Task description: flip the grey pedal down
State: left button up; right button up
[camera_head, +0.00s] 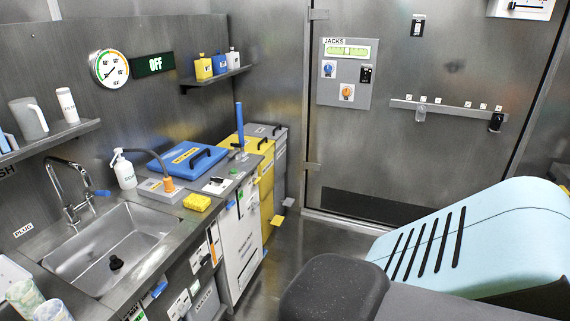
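The grey pedal (288,202) is a small flat plate near the floor. It juts out to the right from the foot of the grey bin (281,150), the farthest bin in the row at the end of the counter. Its exact tilt is hard to tell at this size. The yellow bin (266,172) stands on the near side, with its own yellow pedal (277,220) low at its front. The grey bin's lid has a dark handle and looks closed. Neither of my grippers is in view.
The steel counter with a sink (112,247) runs along the left. A light-blue padded form (490,235) with dark slots and a dark rounded block (330,286) fill the lower right. Open floor (310,238) lies between them and the bins. A closed metal door stands behind.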

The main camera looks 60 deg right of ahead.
aim_at(289, 202)
jog(key=i, duration=0.45)
jog(key=z, duration=1.3)
